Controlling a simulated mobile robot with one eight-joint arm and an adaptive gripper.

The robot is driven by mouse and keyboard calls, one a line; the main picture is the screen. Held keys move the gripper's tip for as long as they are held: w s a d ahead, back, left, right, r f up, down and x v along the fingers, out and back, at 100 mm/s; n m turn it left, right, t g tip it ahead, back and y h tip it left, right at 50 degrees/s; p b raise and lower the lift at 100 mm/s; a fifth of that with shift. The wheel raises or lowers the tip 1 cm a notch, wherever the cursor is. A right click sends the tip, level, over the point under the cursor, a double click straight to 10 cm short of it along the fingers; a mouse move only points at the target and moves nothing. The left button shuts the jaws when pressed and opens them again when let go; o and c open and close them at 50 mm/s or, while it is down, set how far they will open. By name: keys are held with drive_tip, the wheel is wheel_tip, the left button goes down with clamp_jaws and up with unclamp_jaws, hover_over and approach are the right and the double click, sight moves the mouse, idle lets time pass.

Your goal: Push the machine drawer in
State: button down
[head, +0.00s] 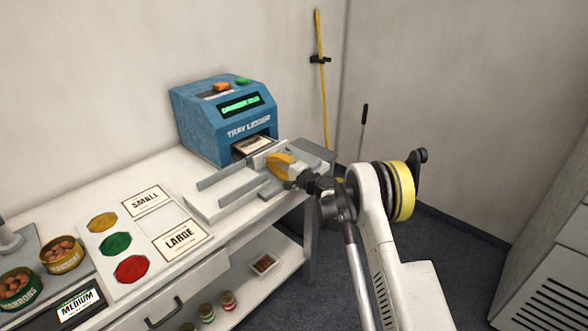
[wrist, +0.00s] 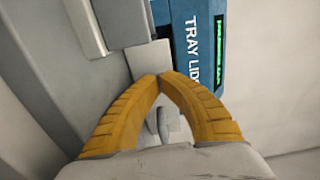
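The blue tray lidder machine (head: 225,118) stands at the back of the white table, its green display lit. Its drawer sticks out of the front slot, with a pale, dark-edged card or label (head: 252,146) on top. My gripper (head: 272,157) is just in front of the drawer, its yellow fingers pointing at the machine. In the wrist view my gripper (wrist: 160,76) has its fingertips together, with nothing seen between them. A light grey plate (wrist: 150,60) lies right at the tips, before the blue machine (wrist: 198,40); I cannot tell whether they touch. My fingers partly hide the drawer front.
Grey rails (head: 228,176) stand on a pale base before the machine. SMALL (head: 146,201) and LARGE (head: 181,240) cards and a panel with yellow, green and red patches (head: 116,243) lie left. Tins of chestnuts (head: 61,254) stand at far left. Floor is clear on the right.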

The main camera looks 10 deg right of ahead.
drive_tip(key=shift+w+a, duration=0.15)
drive_tip(key=shift+a, duration=0.15)
